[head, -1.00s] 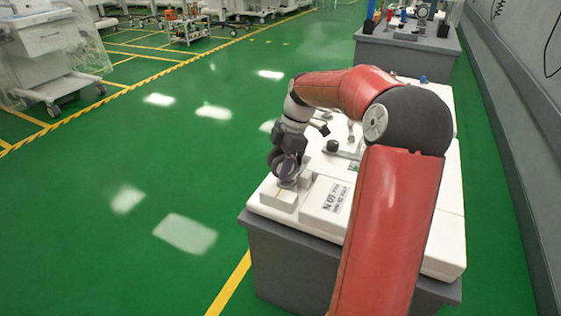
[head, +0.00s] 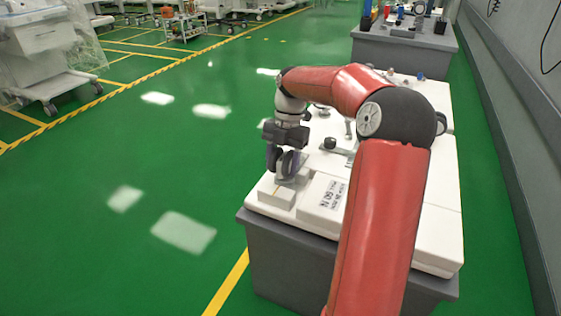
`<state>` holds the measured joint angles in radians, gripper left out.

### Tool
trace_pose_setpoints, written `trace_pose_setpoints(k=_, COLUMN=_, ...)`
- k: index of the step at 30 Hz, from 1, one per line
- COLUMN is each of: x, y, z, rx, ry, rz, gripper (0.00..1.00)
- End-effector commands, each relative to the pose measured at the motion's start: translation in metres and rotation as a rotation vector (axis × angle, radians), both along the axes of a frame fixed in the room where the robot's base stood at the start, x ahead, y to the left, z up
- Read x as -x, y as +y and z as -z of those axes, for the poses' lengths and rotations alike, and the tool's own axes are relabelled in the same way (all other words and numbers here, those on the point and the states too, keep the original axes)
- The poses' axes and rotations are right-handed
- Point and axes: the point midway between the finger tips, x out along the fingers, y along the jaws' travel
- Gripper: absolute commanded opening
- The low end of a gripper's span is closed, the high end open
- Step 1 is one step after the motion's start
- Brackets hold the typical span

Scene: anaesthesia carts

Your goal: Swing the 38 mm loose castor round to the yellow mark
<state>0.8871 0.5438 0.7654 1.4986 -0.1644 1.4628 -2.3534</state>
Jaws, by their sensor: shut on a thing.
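The castor (head: 290,164) is a small dark-rimmed grey wheel at the near left corner of the white bench top. It stands by a pale block (head: 276,195) and partly shows below my gripper. My gripper (head: 284,165) points down over this corner, with its fingers shut on the castor. The fingers are small and dark here, so their exact contact is hard to see. I cannot make out the yellow mark at the castor; my fingers and the block may hide it.
A white plate with printed text (head: 325,197) lies right of the block. A black knob (head: 330,143) and other fittings stand behind on the bench top (head: 418,225). Another grey bench (head: 405,50) is at the back.

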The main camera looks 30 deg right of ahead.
Motion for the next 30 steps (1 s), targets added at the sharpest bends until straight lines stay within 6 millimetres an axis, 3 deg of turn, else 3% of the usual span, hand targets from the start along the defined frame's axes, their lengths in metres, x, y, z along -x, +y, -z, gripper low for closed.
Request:
trace_pose_setpoints(k=4, x=0.0, y=0.0, z=0.0, rx=0.0, ry=-0.001, rz=0.001, gripper=0.2)
trace_pose_setpoints(k=5, x=0.0, y=0.0, z=0.0, rx=0.0, ry=-0.001, rz=0.001, gripper=0.56)
trace_pose_setpoints(k=10, x=0.0, y=0.0, z=0.0, rx=0.0, ry=0.0, rz=0.002, gripper=0.78)
trace_pose_setpoints(k=20, x=-0.001, y=-0.001, z=-0.004, rx=0.0, ry=-0.003, rz=0.004, gripper=0.78)
trace_pose_setpoints(k=30, x=-0.012, y=-0.013, z=-0.055, rx=0.0, ry=-0.004, rz=0.003, gripper=0.78)
